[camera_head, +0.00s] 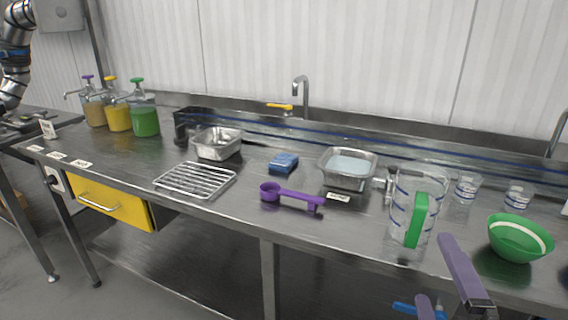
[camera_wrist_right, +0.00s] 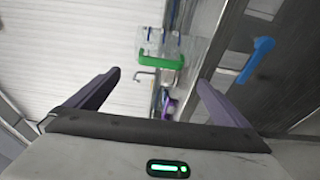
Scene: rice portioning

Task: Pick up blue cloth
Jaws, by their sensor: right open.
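The blue cloth (camera_head: 284,161) lies as a small folded stack on the steel counter, near the middle of the head view. It sits between a metal rack and a tray of pale liquid. My right gripper (camera_head: 437,270) is at the lower right of the head view, by the counter's front edge, well apart from the cloth. Its purple fingers are spread with nothing between them; this also shows in the right wrist view (camera_wrist_right: 157,82). I cannot make out the cloth in the wrist view. My left gripper is not in view.
A clear measuring jug (camera_head: 400,205) with green handle and a green bowl (camera_head: 520,238) stand near my right gripper. A purple scoop (camera_head: 292,195) lies in front of the cloth. A wire rack (camera_head: 195,180), steel pan (camera_head: 217,145) and liquid tray (camera_head: 347,168) flank it. A faucet (camera_head: 302,92) stands behind.

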